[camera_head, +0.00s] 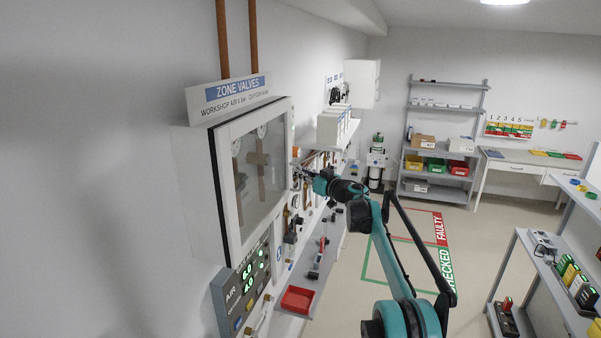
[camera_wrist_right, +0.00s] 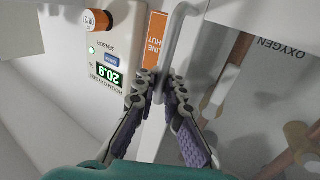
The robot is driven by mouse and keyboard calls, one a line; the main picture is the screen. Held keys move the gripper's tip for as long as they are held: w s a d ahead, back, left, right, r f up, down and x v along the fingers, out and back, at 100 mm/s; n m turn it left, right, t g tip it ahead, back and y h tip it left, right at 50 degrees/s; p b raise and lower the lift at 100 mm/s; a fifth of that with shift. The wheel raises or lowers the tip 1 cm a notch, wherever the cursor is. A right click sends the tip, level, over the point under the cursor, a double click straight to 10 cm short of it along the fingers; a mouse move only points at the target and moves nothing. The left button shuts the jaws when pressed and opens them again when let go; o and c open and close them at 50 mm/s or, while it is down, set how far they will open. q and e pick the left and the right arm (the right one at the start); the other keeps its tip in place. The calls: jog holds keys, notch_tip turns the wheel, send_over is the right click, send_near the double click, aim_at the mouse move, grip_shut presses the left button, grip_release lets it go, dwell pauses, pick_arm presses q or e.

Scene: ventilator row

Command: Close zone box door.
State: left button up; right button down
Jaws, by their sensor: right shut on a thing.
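The zone box (camera_head: 195,190) hangs on the left wall under the "ZONE VALVES" sign. Its white-framed clear door (camera_head: 229,180) shows pipes and gauges behind it. The door lies over or close to the box front; a dark strip runs down its left edge, and I cannot tell whether a gap remains. My right gripper (camera_head: 304,171) is at the door's right edge. In the right wrist view my right gripper (camera_wrist_right: 161,87) is shut on the grey bar handle (camera_wrist_right: 174,45), beside the clear panel with pipes behind it. My left gripper is not in view.
A room oxygen sensor (camera_wrist_right: 112,62) reading 20.9 is close beside the gripper. Below the box is an air display panel (camera_head: 243,290). A wall shelf with a red tray (camera_head: 297,300) runs along the right of it. Open floor lies beyond my right arm.

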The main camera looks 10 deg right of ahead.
jog(key=shift+a+r, duration=0.15)
jog(key=shift+r, duration=0.05)
jog(key=c, duration=1.9)
grip_release()
jog(key=shift+o, duration=1.4)
jog(key=shift+w+a, duration=0.1)
jog(key=shift+a+f, duration=0.1)
jog(key=shift+a, duration=0.05)
jog(key=shift+d, duration=0.35)
jog(key=v, duration=1.1)
jog(key=shift+s, duration=0.4)
